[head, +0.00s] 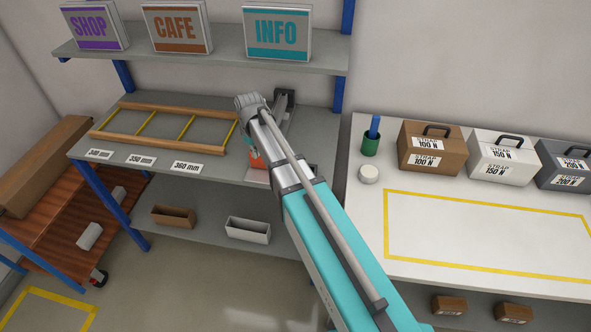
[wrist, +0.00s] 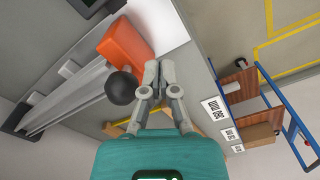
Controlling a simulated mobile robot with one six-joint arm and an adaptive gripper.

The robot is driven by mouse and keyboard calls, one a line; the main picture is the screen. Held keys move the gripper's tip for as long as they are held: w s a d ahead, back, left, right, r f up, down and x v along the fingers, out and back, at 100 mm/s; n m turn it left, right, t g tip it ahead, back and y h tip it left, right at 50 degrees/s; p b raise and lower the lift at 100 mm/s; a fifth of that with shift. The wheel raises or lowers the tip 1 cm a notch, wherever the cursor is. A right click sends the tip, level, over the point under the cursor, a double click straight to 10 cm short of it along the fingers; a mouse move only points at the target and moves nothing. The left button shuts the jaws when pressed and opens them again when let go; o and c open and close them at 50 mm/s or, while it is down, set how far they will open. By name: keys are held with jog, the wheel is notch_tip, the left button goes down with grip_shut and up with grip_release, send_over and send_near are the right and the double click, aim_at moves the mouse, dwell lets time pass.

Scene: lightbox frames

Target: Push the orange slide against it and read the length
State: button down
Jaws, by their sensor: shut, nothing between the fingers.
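The orange slide (wrist: 123,52) sits on a long grey rail (wrist: 62,100) in the wrist view, with a black ball knob (wrist: 122,88) on its near side. My gripper (wrist: 157,70) is shut and empty, with its fingertips just right of the slide and knob; I cannot tell whether they touch. In the head view the slide (head: 256,159) shows only partly behind my arm, near the bench's front edge. The rail (head: 281,117) runs back to a dark end block (head: 284,97). Nothing clearly lies on the rail. No length reading is legible.
A wooden frame with yellow rungs (head: 165,128) lies on the grey bench, left of the rail. Labels for 340 mm (head: 99,154), 350 mm (head: 141,160) and 360 mm (head: 186,168) lie along its front. A sign shelf (head: 225,63) hangs above. Strap boxes (head: 430,149) stand right.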

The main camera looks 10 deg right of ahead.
jog(key=shift+w+d, duration=0.3)
jog(key=shift+w, duration=0.55)
dwell(1.0)
jog(key=shift+s, duration=0.2)
jog(key=shift+s+a, duration=0.25)
jog(key=shift+s, duration=0.15)
dwell(0.4)
notch_tip(320, 180, up, 7)
jog(key=p, duration=0.7)
dwell(0.7)
